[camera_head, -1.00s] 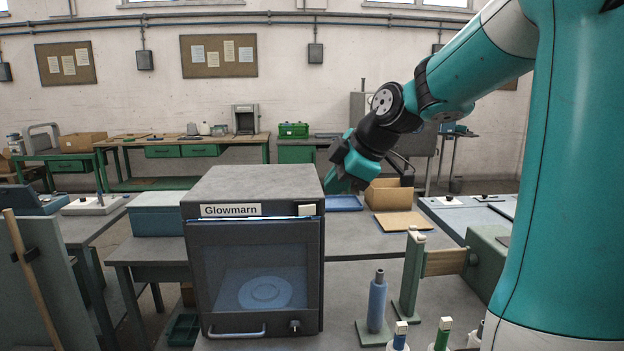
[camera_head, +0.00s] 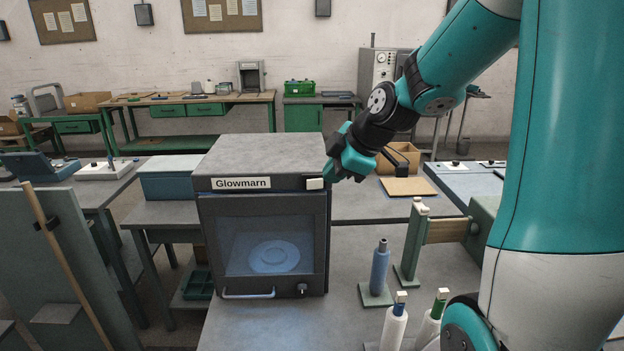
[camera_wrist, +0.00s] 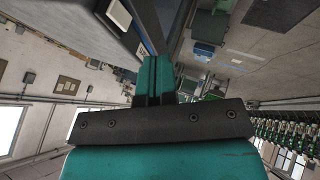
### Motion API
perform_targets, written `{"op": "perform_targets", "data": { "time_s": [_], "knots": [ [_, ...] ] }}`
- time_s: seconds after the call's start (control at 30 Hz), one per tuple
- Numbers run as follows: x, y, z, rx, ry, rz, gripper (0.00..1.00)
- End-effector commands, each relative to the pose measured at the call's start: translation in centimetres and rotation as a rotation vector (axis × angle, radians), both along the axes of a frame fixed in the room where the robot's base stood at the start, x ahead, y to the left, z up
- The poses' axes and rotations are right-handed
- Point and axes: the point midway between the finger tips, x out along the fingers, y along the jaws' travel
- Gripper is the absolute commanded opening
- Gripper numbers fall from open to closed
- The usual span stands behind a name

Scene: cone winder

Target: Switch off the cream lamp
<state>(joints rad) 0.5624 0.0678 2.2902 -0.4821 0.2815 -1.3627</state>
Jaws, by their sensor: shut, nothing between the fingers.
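A grey oven-like box labelled Glowmarn (camera_head: 262,155) stands on the bench in the head view. A small cream block (camera_head: 315,183) sits at the upper right of its front; I take it for the cream lamp, and cannot tell whether it is lit. The window below shows a bluish interior with a round plate (camera_head: 273,256). My gripper (camera_head: 331,173) is shut and empty, its tip close by the box's upper right edge, just right of the cream block; contact cannot be told. The shut teal fingers also show in the wrist view (camera_wrist: 153,72).
A blue spool (camera_head: 380,268) on a post stands right of the box, near a green upright frame (camera_head: 412,245). White bottles (camera_head: 394,325) stand in front. A cardboard box (camera_head: 400,157) and tan board (camera_head: 408,187) lie behind. The bench directly before the box is clear.

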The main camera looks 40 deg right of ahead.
Motion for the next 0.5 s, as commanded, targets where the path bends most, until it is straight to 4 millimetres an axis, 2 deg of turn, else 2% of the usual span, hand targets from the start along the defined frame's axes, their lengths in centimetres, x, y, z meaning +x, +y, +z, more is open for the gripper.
{"op": "perform_targets", "data": {
  "time_s": [0.3, 0.5],
  "knots": [
    [3.9, 1.3, -5.3, 0.004, 0.006, 0.004, 0.0],
    [6.6, 0.0, -5.0, 0.0, -0.001, 0.001, 0.0]
  ]
}}
